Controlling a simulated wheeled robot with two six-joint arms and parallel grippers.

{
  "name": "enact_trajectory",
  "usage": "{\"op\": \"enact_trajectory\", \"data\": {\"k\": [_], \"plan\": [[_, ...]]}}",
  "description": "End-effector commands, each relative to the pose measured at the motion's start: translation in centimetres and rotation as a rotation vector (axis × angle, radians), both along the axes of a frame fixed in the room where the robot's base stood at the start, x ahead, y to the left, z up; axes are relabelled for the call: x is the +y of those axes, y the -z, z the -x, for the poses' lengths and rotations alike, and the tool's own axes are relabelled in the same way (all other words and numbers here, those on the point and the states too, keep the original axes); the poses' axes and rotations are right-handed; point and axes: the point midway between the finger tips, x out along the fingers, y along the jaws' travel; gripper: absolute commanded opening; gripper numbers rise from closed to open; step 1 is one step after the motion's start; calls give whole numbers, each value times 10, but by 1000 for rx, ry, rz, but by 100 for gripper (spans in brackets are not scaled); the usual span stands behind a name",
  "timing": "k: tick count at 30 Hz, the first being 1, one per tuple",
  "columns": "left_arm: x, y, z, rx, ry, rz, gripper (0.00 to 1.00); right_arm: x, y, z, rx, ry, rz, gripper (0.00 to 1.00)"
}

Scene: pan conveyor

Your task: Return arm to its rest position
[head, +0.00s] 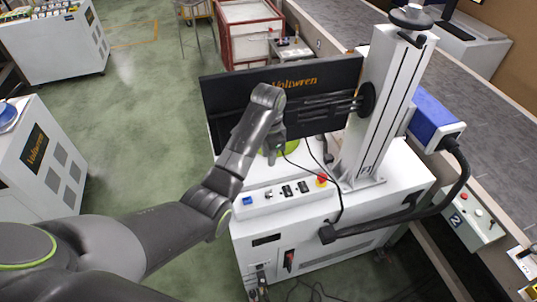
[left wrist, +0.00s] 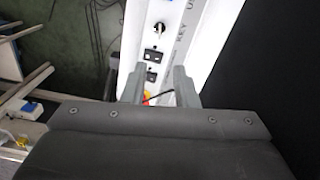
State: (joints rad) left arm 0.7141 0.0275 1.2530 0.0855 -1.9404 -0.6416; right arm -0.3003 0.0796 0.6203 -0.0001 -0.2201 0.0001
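My left arm reaches from the lower left of the head view to the white machine (head: 285,236). My left gripper (head: 272,157) is in front of the machine's black monitor (head: 229,99), just above the control panel (head: 266,205) with its switches and red button. In the left wrist view the two grey fingers of my left gripper (left wrist: 158,90) stand apart with nothing held between them. The white panel (left wrist: 174,45) with a key switch and black sockets shows beyond them. A green patch partly hidden behind the gripper cannot be made out. My right gripper is in neither view.
A white column (head: 384,100) with a blue and white laser unit (head: 436,119) stands right of the monitor. A black cable (head: 341,206) hangs over the panel. A grey conveyor (head: 473,115) runs along the right. Green floor (head: 150,115) is clear at left, between white cabinets (head: 57,45).

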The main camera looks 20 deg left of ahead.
Motion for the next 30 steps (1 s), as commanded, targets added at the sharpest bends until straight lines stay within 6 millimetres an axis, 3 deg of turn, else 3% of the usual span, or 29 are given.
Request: {"op": "enact_trajectory", "data": {"k": [14, 18, 23, 30], "plan": [[0, -1, 0, 0, -1, 0, 26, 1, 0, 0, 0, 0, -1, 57], [5, 9, 8, -7, -25, 2, 26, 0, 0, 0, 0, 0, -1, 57], [26, 41, 41, -39, -128, 9, 26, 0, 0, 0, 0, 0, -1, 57], [64, 84, 119, -118, -342, 13, 26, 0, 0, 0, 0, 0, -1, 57]]}}
